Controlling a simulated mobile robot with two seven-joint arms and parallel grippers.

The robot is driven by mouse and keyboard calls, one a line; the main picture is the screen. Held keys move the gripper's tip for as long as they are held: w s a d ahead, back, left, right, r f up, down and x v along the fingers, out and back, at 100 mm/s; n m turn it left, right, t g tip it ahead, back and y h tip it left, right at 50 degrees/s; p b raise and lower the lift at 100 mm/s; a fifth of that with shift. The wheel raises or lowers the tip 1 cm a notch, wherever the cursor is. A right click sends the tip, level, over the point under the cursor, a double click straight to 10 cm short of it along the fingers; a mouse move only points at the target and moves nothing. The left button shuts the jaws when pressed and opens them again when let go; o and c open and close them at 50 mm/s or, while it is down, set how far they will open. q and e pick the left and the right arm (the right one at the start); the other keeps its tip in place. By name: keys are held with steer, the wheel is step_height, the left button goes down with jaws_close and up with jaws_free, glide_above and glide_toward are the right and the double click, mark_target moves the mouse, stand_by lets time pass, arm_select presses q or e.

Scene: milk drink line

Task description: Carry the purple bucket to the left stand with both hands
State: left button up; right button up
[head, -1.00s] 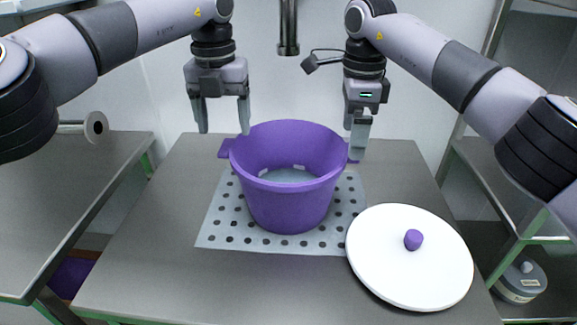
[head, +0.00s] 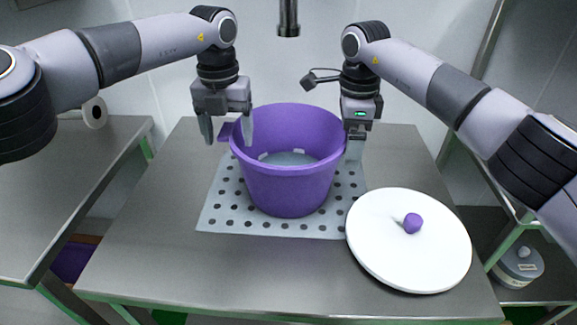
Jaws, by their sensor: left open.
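The purple bucket (head: 290,188) stands upright on a perforated light mat (head: 222,215) on the middle steel table. Its left handle (head: 226,131) sticks out between the fingertips of my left gripper (head: 227,136), which is open with one finger on each side in the picture. I cannot tell whether they touch it. My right gripper (head: 355,149) is at the bucket's right rim, seen edge-on, and hides most of the right handle. Whether it is open or shut does not show. A steel stand (head: 65,190) is at the left, its visible top mostly bare.
A white round lid (head: 400,255) with a purple knob lies at the table's front right. A metal spout (head: 288,18) hangs above and behind the bucket. A gap separates the left stand from the middle table. A lidded container (head: 519,268) sits low at the right.

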arm_select(q)
steer(key=shift+f, duration=0.3)
arm_select(e)
steer(key=shift+f, duration=0.3)
arm_select(q)
steer(key=c, duration=1.3)
arm_select(e)
steer(key=c, duration=1.3)
arm_select(q)
jaws_close()
arm_select(e)
jaws_close()
arm_select(q)
steer(key=shift+w+r, duration=0.1)
steer(key=shift+r, duration=0.1)
arm_select(e)
steer(key=shift+w+r, duration=0.1)
steer(key=shift+r, duration=0.1)
arm_select(q)
steer(key=shift+r, duration=0.1)
arm_select(e)
steer(key=shift+r, duration=0.1)
